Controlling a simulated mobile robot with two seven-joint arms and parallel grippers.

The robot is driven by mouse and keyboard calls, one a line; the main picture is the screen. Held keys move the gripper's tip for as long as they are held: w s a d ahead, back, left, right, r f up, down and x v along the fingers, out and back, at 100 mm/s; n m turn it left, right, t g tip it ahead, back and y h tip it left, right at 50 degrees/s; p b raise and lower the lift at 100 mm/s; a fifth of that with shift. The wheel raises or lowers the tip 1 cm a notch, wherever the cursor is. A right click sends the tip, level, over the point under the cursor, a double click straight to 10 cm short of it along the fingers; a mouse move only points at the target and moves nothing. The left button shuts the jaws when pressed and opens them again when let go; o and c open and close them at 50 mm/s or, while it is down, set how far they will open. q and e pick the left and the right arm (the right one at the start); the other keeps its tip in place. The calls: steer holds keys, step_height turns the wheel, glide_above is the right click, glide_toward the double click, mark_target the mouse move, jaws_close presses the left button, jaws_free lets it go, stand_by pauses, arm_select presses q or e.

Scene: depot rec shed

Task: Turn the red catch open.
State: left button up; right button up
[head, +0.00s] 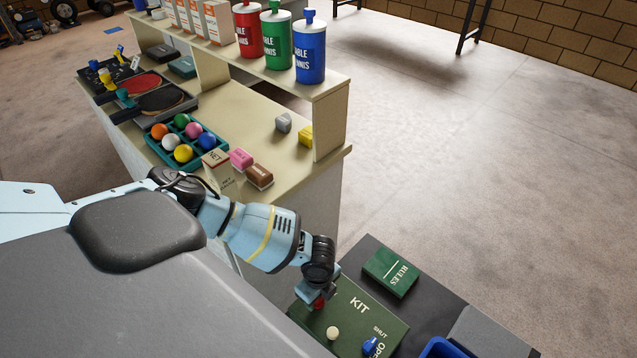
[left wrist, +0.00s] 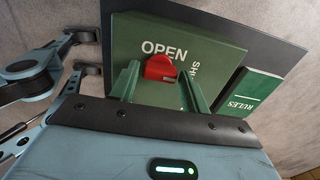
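The red catch (head: 319,304) sits on the lid of the green KIT box (head: 350,299), mostly hidden by my left gripper in the head view. The left gripper (head: 317,295) points down at the lid in the head view. My right gripper is not seen.
A blue catch (head: 370,345) and a cream knob (head: 333,333) are also on the lid. A green RULES box (head: 390,272) lies beside the kit. A blue bin (head: 443,348) is at the lower right. A shelved counter (head: 331,125) stands behind my left arm.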

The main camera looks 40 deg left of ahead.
arm_select(q)
steer(key=c, duration=0.6)
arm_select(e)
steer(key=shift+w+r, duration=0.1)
